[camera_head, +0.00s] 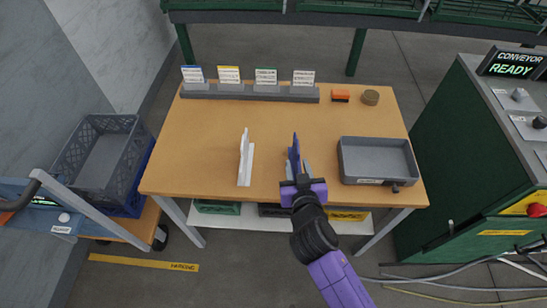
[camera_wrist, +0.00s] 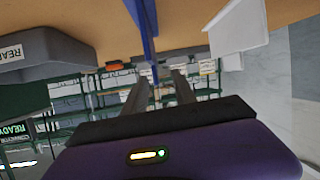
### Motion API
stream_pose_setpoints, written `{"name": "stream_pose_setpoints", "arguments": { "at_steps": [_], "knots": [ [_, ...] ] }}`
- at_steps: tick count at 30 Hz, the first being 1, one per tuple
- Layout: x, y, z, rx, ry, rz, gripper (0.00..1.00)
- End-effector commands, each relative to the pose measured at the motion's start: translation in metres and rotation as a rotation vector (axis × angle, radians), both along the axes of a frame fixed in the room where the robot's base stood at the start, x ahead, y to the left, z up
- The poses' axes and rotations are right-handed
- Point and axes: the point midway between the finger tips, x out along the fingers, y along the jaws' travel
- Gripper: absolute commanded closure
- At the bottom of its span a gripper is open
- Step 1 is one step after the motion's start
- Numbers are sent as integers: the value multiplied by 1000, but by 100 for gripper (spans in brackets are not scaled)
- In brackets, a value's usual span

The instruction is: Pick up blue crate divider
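The blue crate divider (camera_head: 294,150) stands upright on the wooden table, right of the table's middle. In the wrist view the blue divider (camera_wrist: 148,32) comes down from the top edge, ending near the fingertips. My gripper (camera_head: 302,182) is at its near side, low over the table's front part. In the wrist view the two fingers of my gripper (camera_wrist: 162,76) are apart with a gap between them. The divider's end lies close to this gap; whether it touches a finger cannot be told. The divider's lower part is partly hidden by my gripper.
A white divider (camera_head: 245,160) stands to the left, also in the wrist view (camera_wrist: 236,27). A grey tray (camera_head: 377,180) is close on the right. A rack of label cards (camera_head: 250,93), an orange block (camera_head: 340,96) and a tape roll (camera_head: 370,97) are at the back. A grey crate (camera_head: 80,158) is far left.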

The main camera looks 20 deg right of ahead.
Motion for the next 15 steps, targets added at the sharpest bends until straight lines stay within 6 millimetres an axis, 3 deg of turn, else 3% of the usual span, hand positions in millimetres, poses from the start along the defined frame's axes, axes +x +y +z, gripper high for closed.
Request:
{"name": "stream_pose_setpoints", "arguments": {
  "at_steps": [7,15],
  "knots": [
    [-1,-8,-6,43,14,-52,67],
    [22,-13,-13,47,13,-53,67]
  ]
}}
